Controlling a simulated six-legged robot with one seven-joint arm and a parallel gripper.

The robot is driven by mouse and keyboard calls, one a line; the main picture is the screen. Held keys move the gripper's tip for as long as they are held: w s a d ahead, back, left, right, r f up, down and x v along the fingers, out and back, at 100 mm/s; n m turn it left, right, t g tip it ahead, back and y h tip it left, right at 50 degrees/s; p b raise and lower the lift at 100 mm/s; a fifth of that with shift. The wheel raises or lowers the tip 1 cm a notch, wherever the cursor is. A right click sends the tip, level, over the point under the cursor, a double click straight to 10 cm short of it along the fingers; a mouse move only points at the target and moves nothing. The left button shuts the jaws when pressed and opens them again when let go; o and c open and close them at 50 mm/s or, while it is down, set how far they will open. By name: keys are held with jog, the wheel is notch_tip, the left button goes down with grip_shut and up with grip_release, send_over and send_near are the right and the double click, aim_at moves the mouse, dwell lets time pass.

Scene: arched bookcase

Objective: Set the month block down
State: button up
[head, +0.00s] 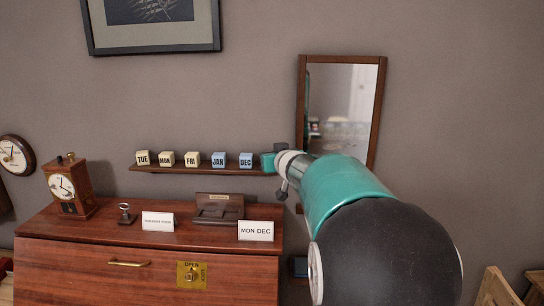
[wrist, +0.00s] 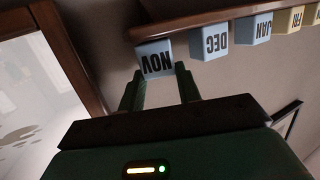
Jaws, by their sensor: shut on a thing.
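My gripper (wrist: 160,88) is shut on the blue NOV block (wrist: 155,62), one finger on each side. The wrist view is upside down. The NOV block is at the end of the wall shelf (wrist: 195,20), beside the blue DEC block (wrist: 214,40); I cannot tell whether it rests on the shelf. In the head view my gripper (head: 268,162) is at the shelf's right end and the NOV block is hidden. The DEC block (head: 246,160) and JAN block (head: 218,159) stand on the shelf. A wooden block holder (head: 218,209) is on the desk below.
Cream TUE (head: 143,158), MON (head: 166,158) and FRI (head: 192,159) blocks fill the shelf's left. A mirror (head: 343,100) hangs right of the shelf. A MON DEC card (head: 256,231), another card (head: 158,221), a stamp (head: 126,214) and a clock (head: 70,188) stand on the desk.

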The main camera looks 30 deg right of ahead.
jog(key=shift+f, duration=0.2)
jog(key=o, duration=0.9)
jog(key=shift+o, duration=0.2)
jog(key=shift+r, duration=0.1)
jog(key=shift+r, duration=0.15)
jog(key=v, duration=1.2)
jog(key=s+a+f+n+g+y, duration=0.1)
jog(key=s+a+f+g, duration=0.2)
jog(key=s+a+f, duration=0.2)
jog(key=s+a+f+n+g+y, duration=0.1)
jog(key=s+a+f+g, duration=0.2)
jog(key=s+a, duration=0.6)
jog(key=s+a+f+n+g+y, duration=0.1)
jog(key=s+a+f+g+y, duration=0.1)
jog(key=s+a+f, duration=0.5)
jog(key=a+g, duration=0.1)
jog(key=a, duration=0.5)
jog(key=shift+f+g, duration=0.3)
jog(key=shift+f, duration=0.1)
